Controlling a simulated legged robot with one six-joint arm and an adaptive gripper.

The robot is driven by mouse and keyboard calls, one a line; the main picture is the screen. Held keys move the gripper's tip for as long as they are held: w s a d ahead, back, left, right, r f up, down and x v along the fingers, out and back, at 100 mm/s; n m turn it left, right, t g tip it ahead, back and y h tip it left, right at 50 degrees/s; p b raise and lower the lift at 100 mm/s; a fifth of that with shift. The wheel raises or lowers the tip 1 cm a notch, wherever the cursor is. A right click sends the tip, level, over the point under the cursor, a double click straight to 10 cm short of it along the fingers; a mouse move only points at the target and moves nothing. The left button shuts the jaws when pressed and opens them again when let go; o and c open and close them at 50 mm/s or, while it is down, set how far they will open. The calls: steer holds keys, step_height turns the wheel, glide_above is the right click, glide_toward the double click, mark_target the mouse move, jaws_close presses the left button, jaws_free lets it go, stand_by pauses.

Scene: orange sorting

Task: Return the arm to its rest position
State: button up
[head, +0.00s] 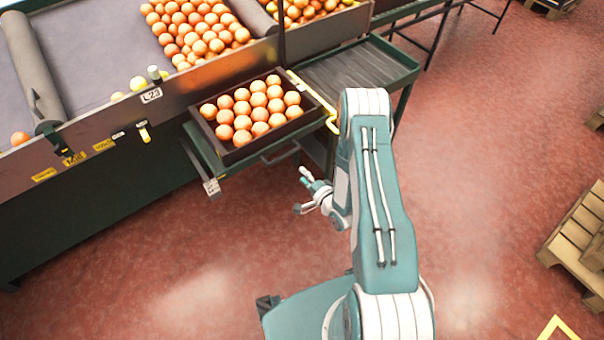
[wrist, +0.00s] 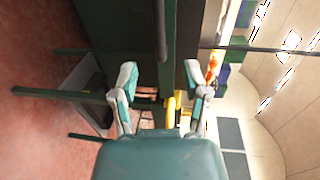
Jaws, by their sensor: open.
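My arm is bent, and my gripper (head: 303,190) hangs over the red floor, in front of the sorting line and below the crate. In the wrist view my gripper (wrist: 161,88) has its two fingers spread wide, with nothing between them. The dark crate (head: 318,118) full of oranges (head: 252,109) sits on a shelf at the front of the sorting line, apart from the gripper. The wrist view is turned on its side.
The sorting line (head: 100,190) runs along the left, with more oranges (head: 195,30) on top. An empty roller shelf (head: 360,70) lies right of the crate. Wooden pallets (head: 578,235) stand at the right edge. The red floor (head: 490,150) between is clear.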

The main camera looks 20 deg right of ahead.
stand_by(0.3)
steer(key=w+d+r+n+g+h, duration=0.1)
steer(key=r+n+g+h, duration=0.15)
steer(key=r, duration=0.65)
steer(key=w+r+n+g+h, duration=0.1)
steer(key=r+n, duration=0.2)
steer(key=r, duration=0.6)
steer(key=w+d+r+n+g+h, duration=0.1)
steer(key=w+r+n+h, duration=0.15)
steer(key=r, duration=0.75)
steer(key=s+a+r+n+g, duration=0.2)
steer(key=s+r+n+g, duration=0.1)
steer(key=s+r, duration=0.85)
steer(key=s+a+r+n+g, duration=0.1)
steer(key=s+a, duration=0.1)
steer(key=s, duration=0.7)
steer(key=s+a+r+n+g+y, duration=0.1)
steer(key=s+r+n, duration=0.1)
steer(key=s, duration=0.7)
steer(key=shift+s+a, duration=0.25)
steer(key=shift+a, duration=0.1)
